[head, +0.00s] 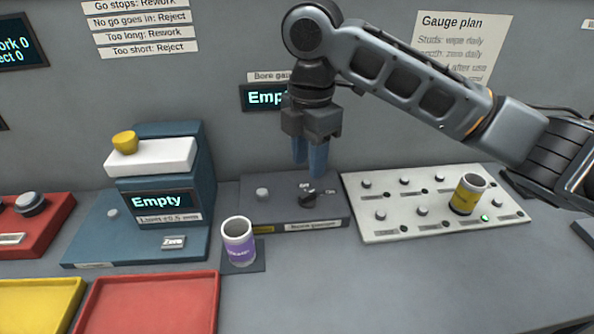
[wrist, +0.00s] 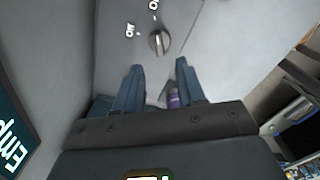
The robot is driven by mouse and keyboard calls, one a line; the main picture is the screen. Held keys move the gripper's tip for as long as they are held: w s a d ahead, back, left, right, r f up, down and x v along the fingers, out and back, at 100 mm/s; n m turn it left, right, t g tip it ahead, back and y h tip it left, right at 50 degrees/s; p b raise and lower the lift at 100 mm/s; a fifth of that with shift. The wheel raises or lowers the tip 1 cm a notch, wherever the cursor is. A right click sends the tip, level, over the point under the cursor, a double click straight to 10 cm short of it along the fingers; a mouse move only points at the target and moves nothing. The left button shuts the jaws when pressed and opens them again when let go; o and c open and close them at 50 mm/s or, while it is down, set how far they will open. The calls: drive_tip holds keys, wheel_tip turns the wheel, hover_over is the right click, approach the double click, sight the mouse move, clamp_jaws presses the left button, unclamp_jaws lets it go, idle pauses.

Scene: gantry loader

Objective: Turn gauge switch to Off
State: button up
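The gauge switch (head: 308,189) is a small dark rotary knob on top of the grey bore gauge box (head: 262,212). In the wrist view the knob (wrist: 159,43) sits beside the labels Off and On. Its ridge runs roughly in line with the On label, though its pointer end is hard to make out. My gripper (head: 309,158) points down just above the knob in the head view. In the wrist view its two blue fingers (wrist: 160,78) are apart with nothing between them, and the knob lies beyond their tips, not touched.
A purple-labelled cup (head: 239,242) stands on a dark pad left of the box. A white board (head: 400,225) with several pegs and a yellow cup (head: 467,193) lies to the right. A blue scale unit (head: 90,240) and a red tray (head: 150,305) are at left. Front right bench is clear.

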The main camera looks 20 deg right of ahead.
sight(308, 193)
drive_tip(key=shift+w+d+f, duration=0.1)
drive_tip(key=shift+d+f, duration=0.05)
drive_tip(key=shift+f, duration=0.05)
wheel_tip(308, 193, down, 7)
drive_tip(key=shift+f, duration=0.15)
drive_tip(key=shift+c, duration=0.3)
clamp_jaws()
